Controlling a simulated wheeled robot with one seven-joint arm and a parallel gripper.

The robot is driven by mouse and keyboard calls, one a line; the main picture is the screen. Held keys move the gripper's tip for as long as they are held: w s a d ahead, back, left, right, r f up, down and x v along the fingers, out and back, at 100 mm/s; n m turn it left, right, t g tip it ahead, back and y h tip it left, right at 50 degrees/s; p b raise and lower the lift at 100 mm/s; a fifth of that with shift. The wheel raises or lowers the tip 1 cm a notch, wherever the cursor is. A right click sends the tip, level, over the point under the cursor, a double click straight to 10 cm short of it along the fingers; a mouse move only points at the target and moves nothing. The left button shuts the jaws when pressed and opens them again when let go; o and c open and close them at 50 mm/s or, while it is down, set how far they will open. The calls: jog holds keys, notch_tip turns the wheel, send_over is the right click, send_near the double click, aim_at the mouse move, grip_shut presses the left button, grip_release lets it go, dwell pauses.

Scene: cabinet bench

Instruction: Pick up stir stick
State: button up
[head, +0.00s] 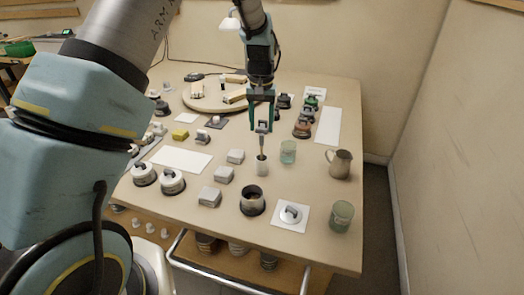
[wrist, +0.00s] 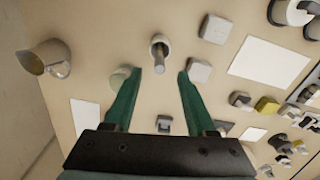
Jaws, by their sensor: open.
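The stir stick (head: 262,147) stands upright in a small pale cup (head: 262,168) near the middle of the bench. In the wrist view the stick (wrist: 163,69) leans out of the cup's round mouth, and the cup (wrist: 153,40) sits above the fingertips in the picture. My gripper (head: 262,128) is open with its green fingers pointing down, above the cup. In the wrist view the gripper (wrist: 159,72) has one fingertip on each side of the stick's upper end, with visible gaps. Whether the stick's top is at fingertip depth I cannot tell.
A greenish glass (head: 288,152) stands close right of the cup, with a metal jug (head: 340,164) farther right. Grey blocks (head: 224,175) lie to the left. A dark-rimmed pot (head: 252,201) stands in front. A round board (head: 205,101) with objects lies behind.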

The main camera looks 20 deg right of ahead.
aim_at(262, 137)
jog(key=shift+f+p, duration=1.3)
jog(key=shift+f, duration=1.35)
grip_shut()
